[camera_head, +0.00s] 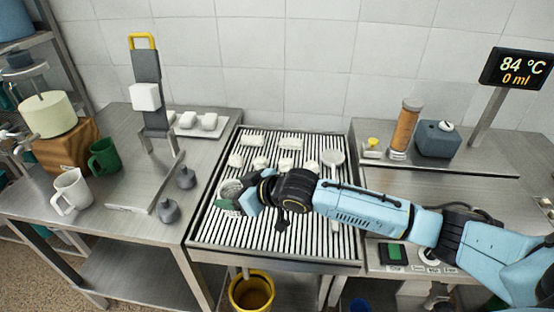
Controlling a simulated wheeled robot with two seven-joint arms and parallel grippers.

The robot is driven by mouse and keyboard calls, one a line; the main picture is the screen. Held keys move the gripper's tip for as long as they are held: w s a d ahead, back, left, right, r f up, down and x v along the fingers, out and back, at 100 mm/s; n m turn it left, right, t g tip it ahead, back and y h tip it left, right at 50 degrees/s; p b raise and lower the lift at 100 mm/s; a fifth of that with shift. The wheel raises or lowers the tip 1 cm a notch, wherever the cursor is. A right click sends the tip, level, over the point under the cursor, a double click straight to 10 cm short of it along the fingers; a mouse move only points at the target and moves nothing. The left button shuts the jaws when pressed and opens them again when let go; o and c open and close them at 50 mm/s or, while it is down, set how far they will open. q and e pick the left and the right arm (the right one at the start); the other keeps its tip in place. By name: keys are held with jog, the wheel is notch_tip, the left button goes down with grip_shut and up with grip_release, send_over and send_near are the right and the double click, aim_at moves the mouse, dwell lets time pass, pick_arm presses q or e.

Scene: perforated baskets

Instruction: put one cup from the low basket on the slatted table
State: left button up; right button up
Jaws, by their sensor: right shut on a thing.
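The slatted table (300,238) stands in the middle, with dark and white slats in a metal frame. My right gripper (240,201) is over its left part, shut, with its arm coming in from the right. At its fingertips is a round grey cup-like thing (230,186), partly hidden by the gripper. A small dark green patch shows beside the fingertips; I cannot tell what it belongs to. A white cup (72,191) and a dark green cup (103,157) stand on the left counter. I cannot pick out the low basket for sure. My left gripper is out of view.
Several small white pieces (290,143) and a white spoon-like thing (333,160) lie on the slats. A grey stand with a yellow handle (142,41) rises from the left counter. A yellow bucket (251,292) is below. A display (519,69) stands at right.

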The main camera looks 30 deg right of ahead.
jog(key=shift+w+d+f, duration=0.2)
jog(key=shift+w+d, duration=0.4)
send_over(244, 226)
notch_tip(244, 226, down, 4)
jog(key=shift+f, duration=0.25)
notch_tip(244, 226, down, 4)
jog(key=shift+w+f+b, duration=0.1)
jog(key=shift+f+b, duration=0.15)
jog(key=shift+b, duration=0.05)
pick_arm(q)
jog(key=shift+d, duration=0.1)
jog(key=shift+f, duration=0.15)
pick_arm(e)
jog(key=shift+f, duration=0.15)
jog(key=o, duration=0.9)
jog(key=shift+o, duration=0.2)
